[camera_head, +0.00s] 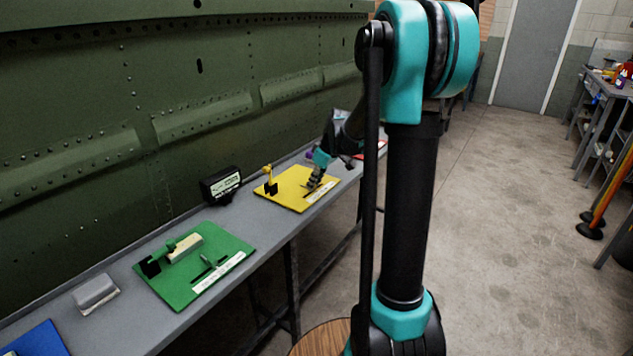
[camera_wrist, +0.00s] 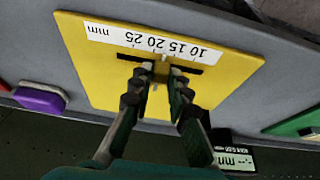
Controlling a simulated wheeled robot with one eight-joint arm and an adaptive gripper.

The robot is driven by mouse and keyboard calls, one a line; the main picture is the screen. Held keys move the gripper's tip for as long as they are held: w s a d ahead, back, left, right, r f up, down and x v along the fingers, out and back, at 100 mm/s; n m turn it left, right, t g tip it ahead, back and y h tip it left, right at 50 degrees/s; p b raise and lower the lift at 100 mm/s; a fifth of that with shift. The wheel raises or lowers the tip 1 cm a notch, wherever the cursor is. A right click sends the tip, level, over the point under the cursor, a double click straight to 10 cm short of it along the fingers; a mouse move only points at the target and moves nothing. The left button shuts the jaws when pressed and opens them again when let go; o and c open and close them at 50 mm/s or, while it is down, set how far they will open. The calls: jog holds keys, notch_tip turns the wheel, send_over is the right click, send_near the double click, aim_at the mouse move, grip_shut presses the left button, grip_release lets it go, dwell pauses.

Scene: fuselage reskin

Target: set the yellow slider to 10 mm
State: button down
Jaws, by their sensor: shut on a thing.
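The yellow board (camera_head: 290,200) lies on the bench. In the wrist view the yellow board (camera_wrist: 85,65) shows a white mm scale (camera_wrist: 110,34) upside down, with marks 10 to 25, and a dark slot below it. My gripper (camera_wrist: 162,70) reaches down over the slot, its fingers close together around the slider, near the 15 and 20 labels. The fingers mostly hide the slider, so its exact setting cannot be read. In the head view my gripper (camera_head: 314,184) is at the board's right part.
A green board (camera_head: 225,242) with a green clamp-like part lies nearer on the bench. A grey block (camera_head: 95,293) and a blue board (camera_head: 38,342) lie farther left. The riveted green fuselage wall (camera_head: 80,110) rises behind the bench.

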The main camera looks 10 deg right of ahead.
aim_at(304, 195)
jog(key=s+a, duration=0.2)
jog(key=s, duration=0.1)
jog(key=shift+a, duration=0.4)
jog(key=c, duration=1.4)
grip_release()
jog(key=shift+c, duration=0.2)
jog(key=shift+r, duration=0.1)
jog(key=v, duration=1.1)
jog(key=shift+r, duration=0.35)
jog(key=shift+s+d, duration=0.1)
jog(key=s+d+f+m+h, duration=0.1)
jog(key=s+f+m, duration=0.3)
jog(key=s+f, duration=0.5)
jog(key=s+d+f+m+t+h, duration=0.1)
jog(key=s+f+m, duration=0.4)
jog(key=s+f, duration=0.5)
jog(key=s+d+h, duration=0.1)
jog(key=s+d, duration=0.1)
jog(key=s, duration=0.2)
jog(key=shift+s, duration=0.25)
